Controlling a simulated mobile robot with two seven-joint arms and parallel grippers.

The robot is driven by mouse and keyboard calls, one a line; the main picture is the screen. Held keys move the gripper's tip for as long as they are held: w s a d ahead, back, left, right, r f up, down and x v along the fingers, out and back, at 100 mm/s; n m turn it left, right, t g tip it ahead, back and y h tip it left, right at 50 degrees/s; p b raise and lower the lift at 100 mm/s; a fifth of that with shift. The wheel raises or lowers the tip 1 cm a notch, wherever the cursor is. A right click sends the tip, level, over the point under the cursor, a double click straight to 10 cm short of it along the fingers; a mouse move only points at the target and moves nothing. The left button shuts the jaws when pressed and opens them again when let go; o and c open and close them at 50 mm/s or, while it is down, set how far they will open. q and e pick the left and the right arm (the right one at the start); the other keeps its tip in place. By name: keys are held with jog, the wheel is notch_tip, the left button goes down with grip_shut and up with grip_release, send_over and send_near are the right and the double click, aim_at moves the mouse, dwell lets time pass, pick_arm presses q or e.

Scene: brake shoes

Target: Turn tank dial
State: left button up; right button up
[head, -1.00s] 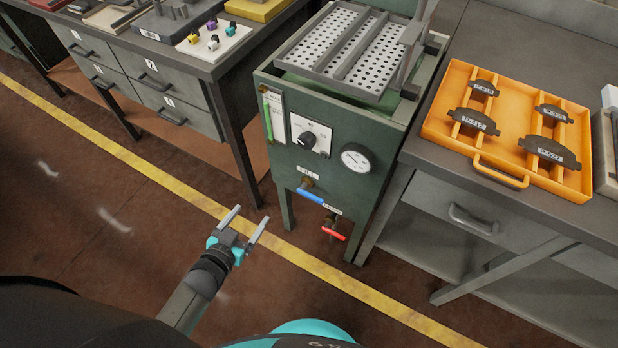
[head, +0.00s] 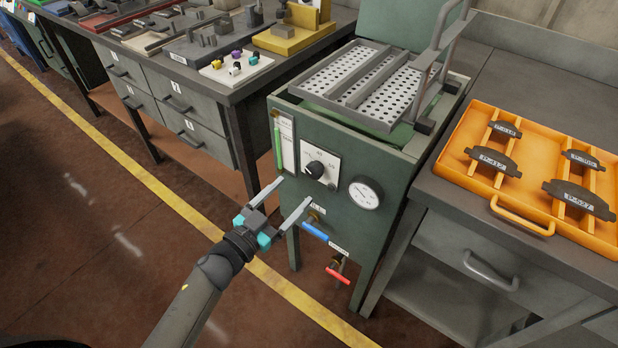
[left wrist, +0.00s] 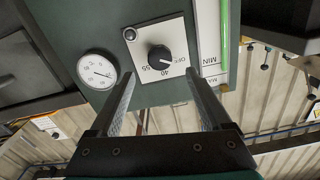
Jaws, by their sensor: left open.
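The tank dial (head: 315,169) is a black knob on a white plate on the front of the green tank (head: 340,238). It also shows in the left wrist view (left wrist: 160,58), where the plate carries the marks OFF, 40 and 55. My left gripper (head: 294,191) is open and empty, in front of the tank and a little below the dial in the head view. In the left wrist view the dial lies beyond the two fingers and between their lines, apart from both. My right gripper is not in view.
A round gauge (head: 365,194) sits right of the dial. A blue-handled valve (head: 314,231) and a red-handled valve (head: 338,276) stick out below. A perforated tray (head: 345,75) tops the tank. Benches flank it, the right one with an orange tray (head: 520,222). Floor in front is clear.

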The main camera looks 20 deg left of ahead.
aim_at(311, 174)
pick_arm(q)
jog(key=b+x, duration=0.1)
jog(key=x, duration=0.5)
jog(key=shift+f, duration=0.1)
jog(key=shift+w+d, duration=0.25)
jog(key=shift+w, duration=0.4)
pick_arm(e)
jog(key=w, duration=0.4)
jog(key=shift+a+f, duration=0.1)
pick_arm(q)
jog(key=shift+c, duration=0.4)
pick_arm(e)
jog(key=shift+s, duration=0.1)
pick_arm(q)
grip_shut()
